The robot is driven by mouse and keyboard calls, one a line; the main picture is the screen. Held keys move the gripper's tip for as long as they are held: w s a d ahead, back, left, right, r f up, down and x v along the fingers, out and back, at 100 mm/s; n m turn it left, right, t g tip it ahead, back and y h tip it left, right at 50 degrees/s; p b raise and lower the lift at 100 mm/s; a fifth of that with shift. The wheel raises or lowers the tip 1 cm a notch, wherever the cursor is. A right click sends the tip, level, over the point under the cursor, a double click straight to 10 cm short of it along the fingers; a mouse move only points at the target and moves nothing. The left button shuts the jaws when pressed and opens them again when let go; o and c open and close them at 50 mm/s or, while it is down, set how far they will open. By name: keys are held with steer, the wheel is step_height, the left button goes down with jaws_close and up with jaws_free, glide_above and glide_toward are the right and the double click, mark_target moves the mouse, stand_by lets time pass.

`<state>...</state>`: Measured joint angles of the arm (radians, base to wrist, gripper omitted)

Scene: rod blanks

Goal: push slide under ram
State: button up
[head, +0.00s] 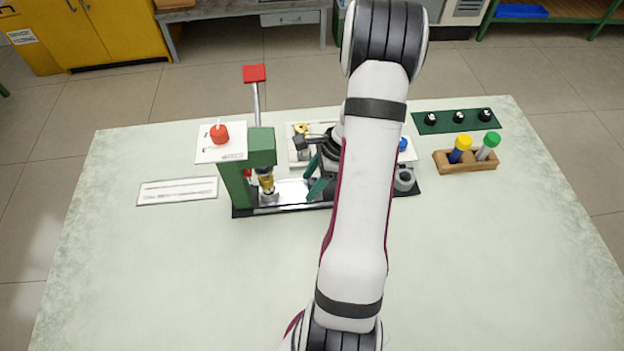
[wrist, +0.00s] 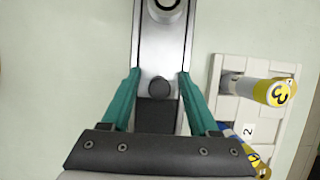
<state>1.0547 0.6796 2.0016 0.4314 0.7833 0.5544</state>
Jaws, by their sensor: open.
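A green press (head: 236,185) with a red-tipped lever stands on the table, its brass-coloured ram (head: 265,182) pointing down over a silver track (head: 290,192) on a black base. In the wrist view the silver slide (wrist: 160,55) lies along the track, with a dark round knob (wrist: 159,86) at its near end. A round metal part (wrist: 166,8) is cut off at the top edge; I cannot tell whether it belongs to slide or ram. My gripper (wrist: 158,73) is open, its teal fingers on both sides of the slide near the knob. It also shows in the head view (head: 318,188), partly hidden by my arm.
A white tray (wrist: 229,62) beside the track holds yellow-ended rods marked with numbers. A wooden rack (head: 467,160) with two rods and a green panel (head: 456,121) with dark knobs stand right. A white plate with a red button (head: 219,134) is left. The table front is clear.

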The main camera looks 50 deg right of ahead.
steer(key=v, duration=1.5)
steer(key=shift+r, duration=0.4)
steer(key=shift+s+d, duration=0.1)
